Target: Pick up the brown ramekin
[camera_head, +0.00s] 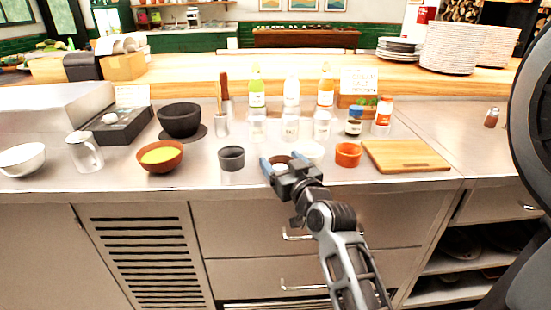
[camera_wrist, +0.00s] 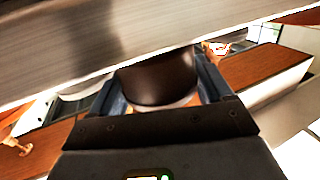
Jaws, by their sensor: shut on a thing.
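The brown ramekin (camera_wrist: 157,80) sits between the two blue-lined fingers of my gripper (camera_wrist: 160,88) in the wrist view. My gripper is shut on it, with a finger against each side. In the head view my gripper (camera_head: 281,162) is at the front of the steel counter, and only a dark brown part of the ramekin (camera_head: 280,159) shows between the fingertips. The rest is hidden by my gripper. I cannot tell whether its base touches the counter.
A grey ramekin (camera_head: 231,158) stands left of my gripper, a white dish (camera_head: 309,152) close on its right, then an orange ramekin (camera_head: 348,155) and a wooden board (camera_head: 405,156). Bottles and jars stand behind. A bowl with yellow contents (camera_head: 160,156) is farther left.

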